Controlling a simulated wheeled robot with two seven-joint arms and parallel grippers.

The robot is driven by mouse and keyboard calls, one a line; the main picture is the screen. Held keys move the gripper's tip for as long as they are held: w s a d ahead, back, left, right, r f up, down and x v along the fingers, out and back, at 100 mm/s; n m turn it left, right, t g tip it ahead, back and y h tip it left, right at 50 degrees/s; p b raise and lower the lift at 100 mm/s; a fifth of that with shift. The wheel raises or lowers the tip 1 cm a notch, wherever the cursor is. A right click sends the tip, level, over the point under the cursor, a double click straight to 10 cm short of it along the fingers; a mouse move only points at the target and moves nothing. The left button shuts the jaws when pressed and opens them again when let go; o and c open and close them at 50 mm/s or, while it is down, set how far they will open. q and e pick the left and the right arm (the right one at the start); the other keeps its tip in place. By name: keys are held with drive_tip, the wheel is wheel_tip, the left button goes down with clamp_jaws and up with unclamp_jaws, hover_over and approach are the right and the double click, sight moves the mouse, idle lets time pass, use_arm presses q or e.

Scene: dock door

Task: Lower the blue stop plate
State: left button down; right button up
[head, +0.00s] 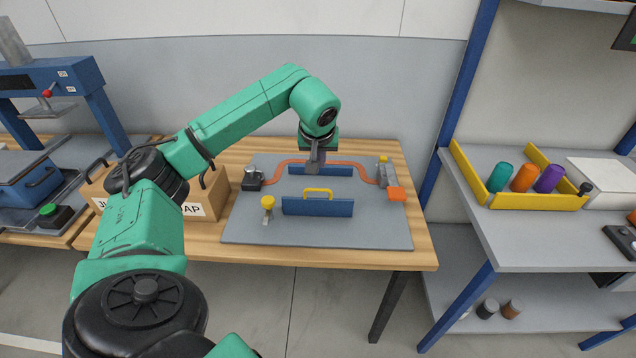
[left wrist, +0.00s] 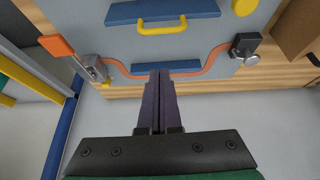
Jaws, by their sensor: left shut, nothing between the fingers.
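A blue plate (head: 300,207) with a yellow handle (head: 318,191) stands upright at the front of the grey board. A second, plainer blue plate (head: 338,170) lies farther back by the orange hose. The frames do not show which is the stop plate. My left gripper (head: 315,168) is shut and empty, pointing down just over the back plate and partly hiding it. In the left wrist view its fingers (left wrist: 159,76) end near the back plate (left wrist: 190,66), with the handled plate (left wrist: 120,14) beyond. I cannot tell whether they touch. My right gripper is in neither view.
The grey board (head: 370,232) lies on a wooden table (head: 422,240). An orange tab (head: 396,194) and a yellow knob (head: 267,202) sit on it. A cardboard box (head: 215,190) stands at its left. A shelf (head: 520,235) with a yellow-edged tray (head: 535,202) is on the right.

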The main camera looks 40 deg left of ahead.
use_arm(q)
drive_tip(key=shift+s+a+r, duration=0.1)
drive_tip(key=shift+a, duration=0.25)
drive_tip(key=shift+d, duration=0.1)
drive_tip(key=p, duration=0.3)
hover_over(318, 202)
drive_tip(key=w+a, duration=0.3)
drive_tip(key=w, duration=0.1)
wheel_tip(318, 202, down, 9)
drive_tip(key=s+d, duration=0.1)
drive_tip(key=s+d+p, duration=0.1)
drive_tip(key=s, duration=0.1)
drive_tip(key=shift+d+r, duration=0.15)
drive_tip(key=shift+r, duration=0.25)
drive_tip(key=shift+f, duration=0.1)
